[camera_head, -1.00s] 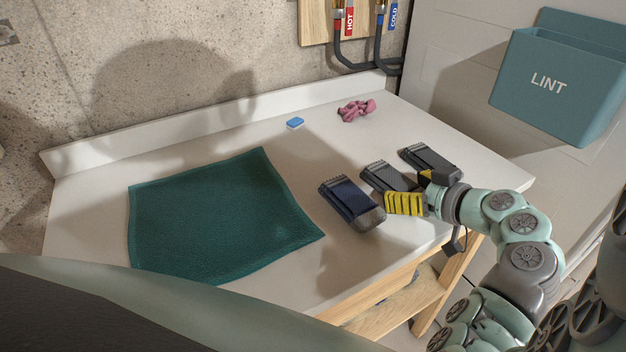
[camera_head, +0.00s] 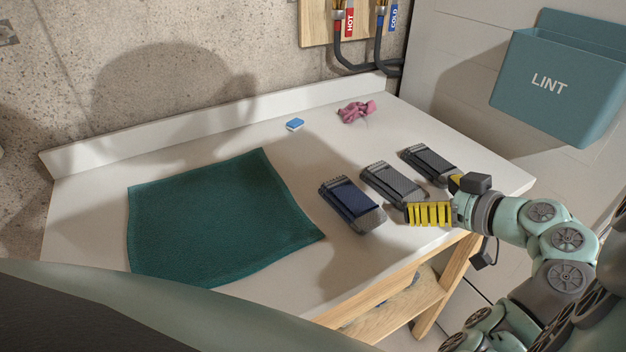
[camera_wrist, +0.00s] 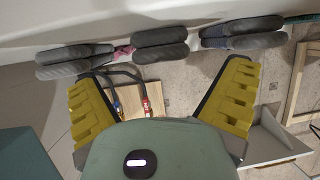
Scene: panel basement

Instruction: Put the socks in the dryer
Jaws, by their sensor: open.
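Three folded sock pairs lie in a row on the white countertop (camera_head: 290,180): a navy pair with grey ends (camera_head: 351,204), a grey pair (camera_head: 392,183) and a dark grey pair (camera_head: 428,163). My gripper (camera_head: 428,214) with yellow fingers is by the counter's front edge, just in front of the grey pair. In the wrist view its jaws are spread and empty. The pairs show beyond them there: the dark pair (camera_wrist: 75,60) left, the grey pair (camera_wrist: 160,44) middle, the navy pair (camera_wrist: 243,35) right. The dryer cannot be made out.
A teal towel (camera_head: 215,215) covers the counter's left part. A blue-and-white block (camera_head: 295,125) and a crumpled pink cloth (camera_head: 356,111) lie at the back. A teal LINT bin (camera_head: 555,85) hangs at right. Hot and cold hoses (camera_head: 365,50) stand behind.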

